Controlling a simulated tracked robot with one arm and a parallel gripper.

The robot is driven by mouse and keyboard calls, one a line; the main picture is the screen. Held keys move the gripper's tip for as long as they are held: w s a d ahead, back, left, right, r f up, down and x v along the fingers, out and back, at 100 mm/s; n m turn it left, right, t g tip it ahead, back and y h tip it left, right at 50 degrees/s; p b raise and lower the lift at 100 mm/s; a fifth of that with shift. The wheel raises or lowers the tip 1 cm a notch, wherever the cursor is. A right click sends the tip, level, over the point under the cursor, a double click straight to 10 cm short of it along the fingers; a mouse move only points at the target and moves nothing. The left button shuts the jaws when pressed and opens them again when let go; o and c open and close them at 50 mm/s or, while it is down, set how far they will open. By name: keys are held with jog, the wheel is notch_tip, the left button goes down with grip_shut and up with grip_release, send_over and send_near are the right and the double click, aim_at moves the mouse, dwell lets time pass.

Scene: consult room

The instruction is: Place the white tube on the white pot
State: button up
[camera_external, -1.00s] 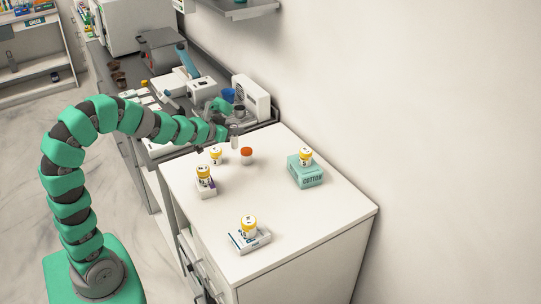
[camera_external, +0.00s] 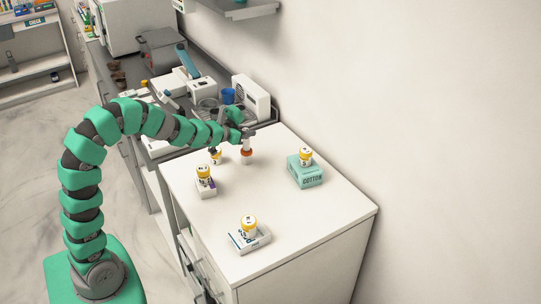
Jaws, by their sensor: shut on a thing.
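My gripper (camera_external: 248,134) is near the back of the white cabinet top, shut on the white tube (camera_external: 247,144). The tube is small and held roughly upright. Directly below it stands a small white pot (camera_external: 246,160) with an orange-brown top (camera_external: 246,152). The tube's lower end appears at the pot's top; I cannot tell whether they touch. The gripper hides the tube's upper end.
A yellow-capped jar (camera_external: 216,158) stands just left of the pot, partly hidden by my arm. Other such jars stand on a small box (camera_external: 206,191), a teal cotton box (camera_external: 306,178) and a white-blue box (camera_external: 240,244). The cabinet top (camera_external: 265,200) is clear between them.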

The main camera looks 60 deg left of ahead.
jog(key=o, duration=0.9)
jog(key=shift+o, duration=0.2)
jog(key=shift+s+r, duration=0.1)
jog(key=v, duration=1.2)
jog(key=shift+p, duration=0.4)
